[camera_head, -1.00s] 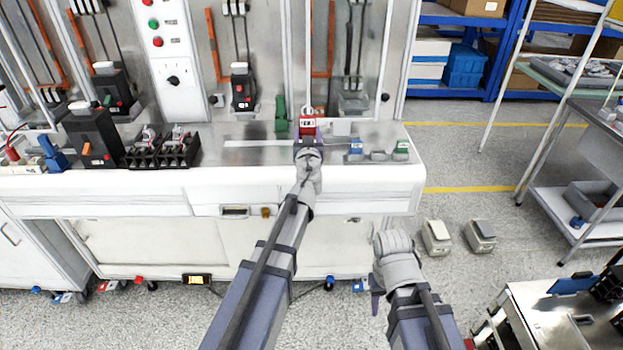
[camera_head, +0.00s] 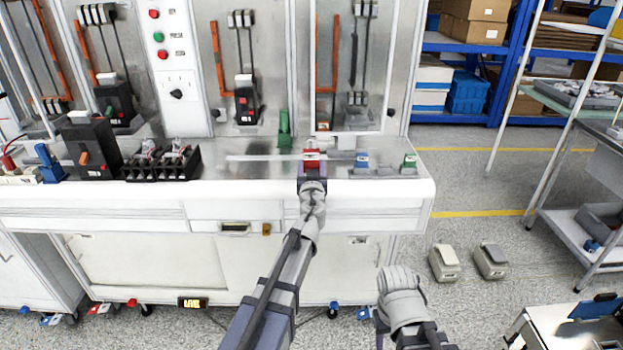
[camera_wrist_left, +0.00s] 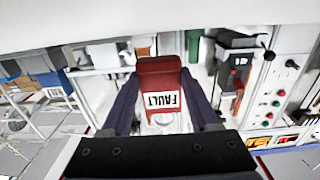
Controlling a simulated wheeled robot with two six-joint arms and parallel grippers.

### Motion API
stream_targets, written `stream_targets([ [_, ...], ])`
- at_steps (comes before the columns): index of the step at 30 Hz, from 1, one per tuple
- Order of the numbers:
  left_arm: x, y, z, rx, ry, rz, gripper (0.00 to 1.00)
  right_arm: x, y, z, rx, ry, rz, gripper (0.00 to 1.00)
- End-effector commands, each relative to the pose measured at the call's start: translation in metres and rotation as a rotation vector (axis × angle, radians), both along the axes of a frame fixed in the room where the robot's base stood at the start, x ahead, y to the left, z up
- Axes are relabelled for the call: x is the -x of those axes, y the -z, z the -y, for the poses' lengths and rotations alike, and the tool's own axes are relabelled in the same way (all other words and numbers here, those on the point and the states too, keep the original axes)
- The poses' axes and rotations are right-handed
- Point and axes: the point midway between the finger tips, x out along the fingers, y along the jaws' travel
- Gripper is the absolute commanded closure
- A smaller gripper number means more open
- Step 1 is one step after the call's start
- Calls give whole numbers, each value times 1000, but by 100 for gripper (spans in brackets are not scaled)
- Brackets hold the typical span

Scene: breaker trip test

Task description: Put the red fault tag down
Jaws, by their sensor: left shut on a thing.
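The red fault tag (camera_head: 312,160) is between the fingers of my left gripper (camera_head: 312,172), over the front part of the bench top in the head view. In the left wrist view the tag (camera_wrist_left: 160,76) has a white label reading FAULT, upside down, and the dark fingers of my left gripper (camera_wrist_left: 160,106) close on its two sides. I cannot tell whether its underside touches the bench. My right gripper (camera_head: 380,325) hangs low in front of the bench, and its fingers are mostly hidden.
The bench top (camera_head: 240,172) carries a blue tag (camera_head: 362,161) and a green tag (camera_head: 409,162) to the right. Black breakers (camera_head: 92,148) stand at the left. A green upright piece (camera_head: 285,130) is behind the held tag. Two small boxes (camera_head: 443,262) lie on the floor.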

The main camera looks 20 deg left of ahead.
Motion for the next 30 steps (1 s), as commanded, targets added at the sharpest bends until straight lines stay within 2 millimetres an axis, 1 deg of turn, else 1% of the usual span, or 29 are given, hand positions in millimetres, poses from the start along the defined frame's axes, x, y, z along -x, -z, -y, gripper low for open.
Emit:
stream_targets([
  [1,0,13,0,0,0,0,100,0,13,0,0,0,0,50],
  [5,0,27,0,0,0,0,100,0,27,0,0,0,0,50],
  [14,0,26,0,0,0,0,100,0,26,0,0,0,0,50],
  [18,0,30,0,0,0,0,100,0,30,0,0,0,0,50],
  [19,0,29,0,0,0,0,37,0,29,0,0,0,0,50],
  [26,0,28,0,0,0,0,11,0,28,0,0,0,0,50],
  [27,0,28,0,0,0,0,9,0,28,0,0,0,0,50],
  [30,0,28,0,0,0,0,9,0,28,0,0,0,0,50],
])
